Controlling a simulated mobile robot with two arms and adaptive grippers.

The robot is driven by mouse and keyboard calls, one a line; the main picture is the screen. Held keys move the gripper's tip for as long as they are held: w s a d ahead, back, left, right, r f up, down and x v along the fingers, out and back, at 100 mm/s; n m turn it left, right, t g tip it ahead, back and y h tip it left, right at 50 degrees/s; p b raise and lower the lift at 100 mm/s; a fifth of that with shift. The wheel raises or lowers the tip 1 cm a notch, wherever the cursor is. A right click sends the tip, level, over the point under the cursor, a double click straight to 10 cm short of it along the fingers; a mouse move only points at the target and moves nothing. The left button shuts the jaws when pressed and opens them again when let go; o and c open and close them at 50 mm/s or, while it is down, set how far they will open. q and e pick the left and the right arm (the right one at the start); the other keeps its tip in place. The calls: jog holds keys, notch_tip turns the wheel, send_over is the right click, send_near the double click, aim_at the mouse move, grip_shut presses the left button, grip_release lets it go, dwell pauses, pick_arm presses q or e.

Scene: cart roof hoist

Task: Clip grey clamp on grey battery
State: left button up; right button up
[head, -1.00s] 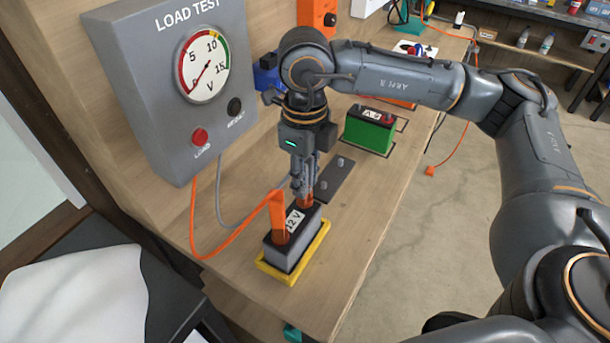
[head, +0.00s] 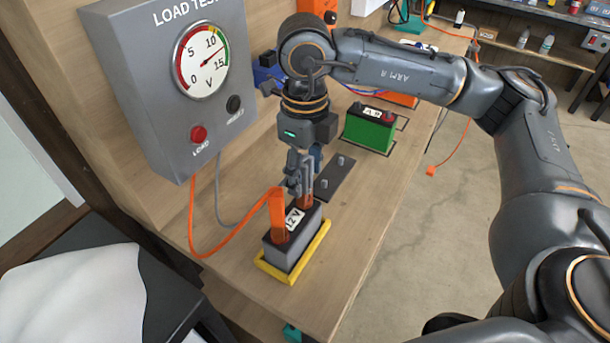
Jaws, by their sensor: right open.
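The grey battery (head: 292,238) has a black top and a 12 V label, and stands upright in a yellow tray (head: 310,261) on the bench. An orange clamp (head: 278,215) stands on its near-left terminal. The grey clamp (head: 305,181) is upright at the far-right terminal, directly above an orange piece; its exact outline is hard to separate from my gripper. My right gripper (head: 298,178) points down, open, with its fingers around or just above the clamp's top. It partly hides the clamp. My left gripper is not in view.
The load test box (head: 165,100) stands at the left, its dial needle between 10 and 15. Orange and grey cables run from it. A dark plate with studs (head: 335,180) and a green battery (head: 369,132) lie beyond. The bench front is clear.

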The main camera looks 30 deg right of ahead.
notch_tip(320, 180, up, 10)
jog(key=shift+r, duration=0.2)
dwell(0.5)
